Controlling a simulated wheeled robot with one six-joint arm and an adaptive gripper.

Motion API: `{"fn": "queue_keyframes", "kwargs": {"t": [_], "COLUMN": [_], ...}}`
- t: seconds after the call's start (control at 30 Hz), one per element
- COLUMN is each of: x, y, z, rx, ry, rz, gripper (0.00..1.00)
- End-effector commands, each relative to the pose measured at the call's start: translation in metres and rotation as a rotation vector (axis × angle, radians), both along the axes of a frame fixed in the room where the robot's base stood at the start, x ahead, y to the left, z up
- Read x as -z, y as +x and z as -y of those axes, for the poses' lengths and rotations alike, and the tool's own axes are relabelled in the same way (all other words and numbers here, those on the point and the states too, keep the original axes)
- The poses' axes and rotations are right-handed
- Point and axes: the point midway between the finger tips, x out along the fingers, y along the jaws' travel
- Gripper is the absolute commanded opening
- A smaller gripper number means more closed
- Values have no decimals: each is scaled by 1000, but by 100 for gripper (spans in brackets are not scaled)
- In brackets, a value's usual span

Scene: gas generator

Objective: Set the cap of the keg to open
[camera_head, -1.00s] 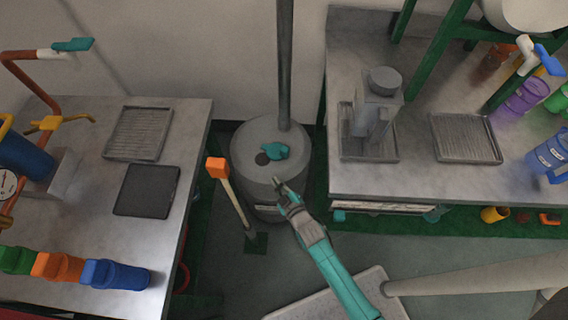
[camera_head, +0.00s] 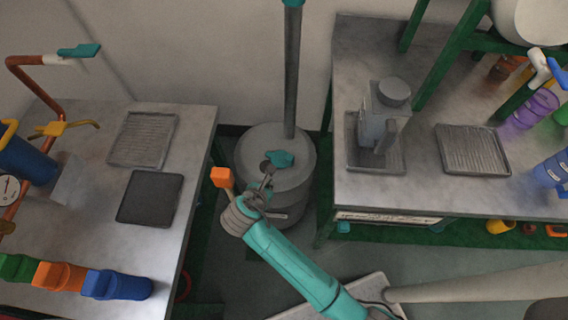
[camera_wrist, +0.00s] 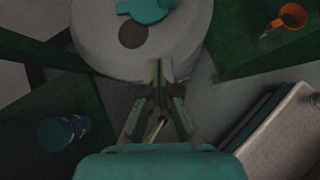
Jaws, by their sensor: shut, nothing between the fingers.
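The keg (camera_head: 296,158) is a grey drum on the floor between the two benches. Its teal cap (camera_head: 280,158) sits on the top, beside a dark round hole. In the wrist view the keg top (camera_wrist: 185,45) fills the upper middle, with the cap (camera_wrist: 148,9) at the upper edge and the dark hole (camera_wrist: 133,35) just below it. My gripper (camera_head: 268,176) is shut and empty. Its fingertips are at the near side of the keg top, close to the hole and the cap. I cannot tell whether they touch the keg.
A grey pipe (camera_head: 292,70) rises behind the keg. The left bench (camera_head: 190,150) and right bench (camera_head: 420,190) flank it. A blue-teal item (camera_wrist: 65,131) lies low at left in the wrist view.

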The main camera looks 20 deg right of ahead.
Motion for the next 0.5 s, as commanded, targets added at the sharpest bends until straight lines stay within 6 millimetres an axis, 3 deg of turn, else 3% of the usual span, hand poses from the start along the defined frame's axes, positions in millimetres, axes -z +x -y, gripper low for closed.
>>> {"fn": "queue_keyframes", "kwargs": {"t": [0.23, 0.5], "x": [-15, 8], "y": [-10, 5], "z": [2, 19], "rx": [-17, -15], "ry": [-104, -105], "rz": [-77, -82], "gripper": [0, 0]}}
